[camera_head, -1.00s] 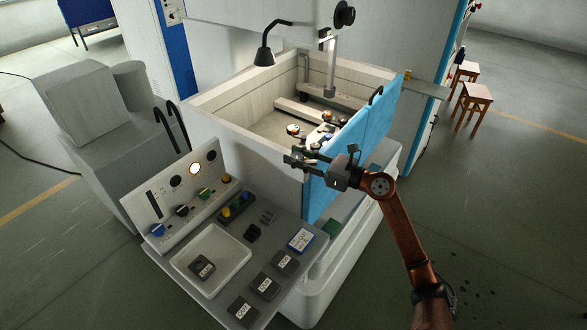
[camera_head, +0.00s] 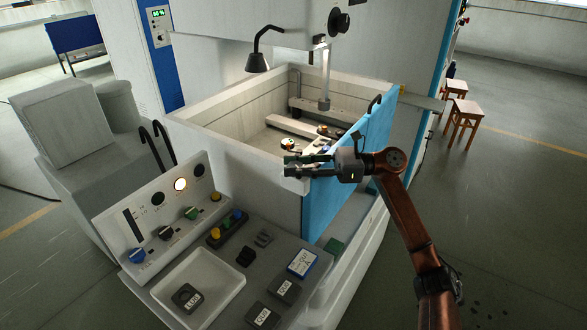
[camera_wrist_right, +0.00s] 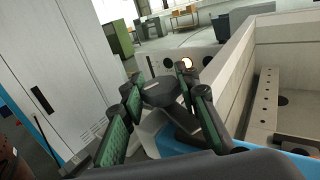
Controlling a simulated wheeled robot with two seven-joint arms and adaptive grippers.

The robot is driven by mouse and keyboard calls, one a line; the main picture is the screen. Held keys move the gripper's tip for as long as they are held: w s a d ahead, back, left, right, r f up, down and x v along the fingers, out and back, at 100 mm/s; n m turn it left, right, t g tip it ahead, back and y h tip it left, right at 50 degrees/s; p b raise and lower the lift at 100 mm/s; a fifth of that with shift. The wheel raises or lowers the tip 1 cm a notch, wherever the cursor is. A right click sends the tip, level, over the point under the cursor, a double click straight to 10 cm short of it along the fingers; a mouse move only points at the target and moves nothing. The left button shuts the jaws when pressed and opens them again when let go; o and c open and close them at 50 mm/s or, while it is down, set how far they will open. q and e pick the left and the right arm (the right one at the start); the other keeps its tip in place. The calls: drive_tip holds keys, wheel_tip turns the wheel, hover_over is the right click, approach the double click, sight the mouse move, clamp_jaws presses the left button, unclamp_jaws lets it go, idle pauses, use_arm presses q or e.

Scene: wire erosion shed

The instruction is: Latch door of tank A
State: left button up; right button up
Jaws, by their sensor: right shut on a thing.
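The tank (camera_head: 240,157) is an open pale box with light inner walls. Its blue door (camera_head: 335,200) stands upright along the right side, close to the near corner post. My right gripper (camera_head: 290,166) is at the top of that near corner, reaching in from the right across the door's top edge. In the wrist view its green-padded fingers (camera_wrist_right: 160,100) are closed around a dark rounded latch handle (camera_wrist_right: 160,90). The fingers hide much of the latch, so I cannot tell whether it is engaged. My left gripper is out of view.
A sloped control panel (camera_head: 130,205) and a shelf with a white tray (camera_head: 227,280) and several dark labelled blocks stand at the near left. A black lamp (camera_head: 257,60) hangs over the tank. Wooden stools (camera_head: 462,112) stand on open floor at right.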

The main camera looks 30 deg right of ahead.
drive_tip(key=shift+f, duration=0.1)
drive_tip(key=o, duration=1.2)
drive_tip(key=shift+c, duration=0.2)
drive_tip(key=v, duration=1.2)
drive_tip(key=shift+d, duration=0.1)
